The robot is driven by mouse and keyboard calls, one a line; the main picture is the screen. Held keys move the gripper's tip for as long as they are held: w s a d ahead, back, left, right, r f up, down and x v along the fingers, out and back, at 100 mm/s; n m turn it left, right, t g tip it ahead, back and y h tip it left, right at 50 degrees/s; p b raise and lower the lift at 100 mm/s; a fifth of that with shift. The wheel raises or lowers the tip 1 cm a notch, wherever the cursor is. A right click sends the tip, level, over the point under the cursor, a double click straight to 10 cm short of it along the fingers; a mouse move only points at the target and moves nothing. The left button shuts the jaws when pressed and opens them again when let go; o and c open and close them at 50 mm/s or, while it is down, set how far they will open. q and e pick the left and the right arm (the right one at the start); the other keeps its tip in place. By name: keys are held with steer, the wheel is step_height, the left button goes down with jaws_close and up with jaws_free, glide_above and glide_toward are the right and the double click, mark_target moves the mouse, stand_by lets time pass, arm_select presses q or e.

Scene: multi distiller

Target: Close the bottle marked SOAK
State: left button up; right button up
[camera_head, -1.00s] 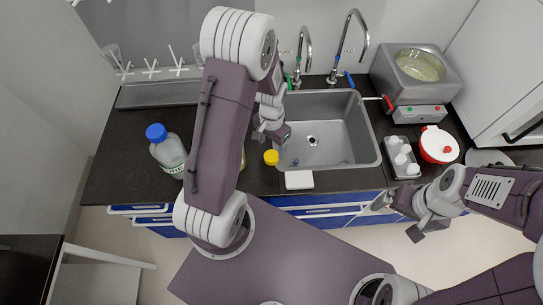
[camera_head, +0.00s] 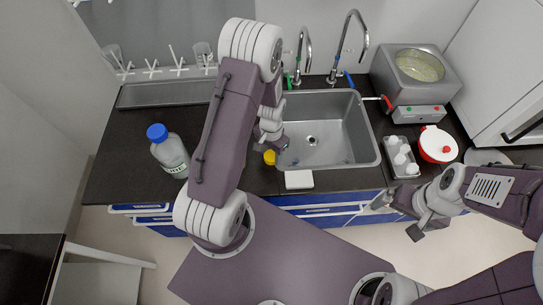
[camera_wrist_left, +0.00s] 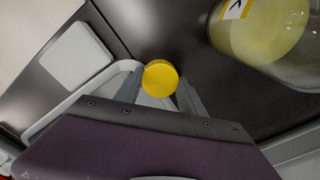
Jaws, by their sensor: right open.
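A yellow cap (camera_head: 269,157) is by the sink's front left corner. In the left wrist view the cap (camera_wrist_left: 160,78) sits between the fingertips of my left gripper (camera_wrist_left: 160,88); I cannot tell whether they grip it. A clear bottle of yellow liquid with a white and yellow label (camera_wrist_left: 265,32) shows at the upper right there; my left arm hides it in the head view. A clear bottle with a blue cap (camera_head: 169,150) stands on the left counter. No label is readable as SOAK. My right gripper (camera_head: 393,211) is open and empty in front of the counter.
A sink (camera_head: 325,128) with two taps lies to the right of the cap. A white block (camera_head: 299,180) is at the front edge. A bottle tray (camera_head: 402,157), a red-and-white pot (camera_head: 437,144) and a bath (camera_head: 417,76) stand at the right.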

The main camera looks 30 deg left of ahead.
mark_target(272, 155)
arm_select(q)
steer(key=c, duration=0.6)
steer(key=shift+r, duration=0.15)
steer(key=shift+r, duration=0.3)
step_height(272, 155, up, 3)
steer(key=shift+w+f, duration=0.1)
steer(key=d+r+b, duration=0.1)
steer(key=d+r, duration=0.6)
steer(key=d, duration=0.4)
steer(key=shift+w+d+r, duration=0.15)
steer(key=shift+w+d, duration=0.15)
steer(key=shift+w, duration=0.1)
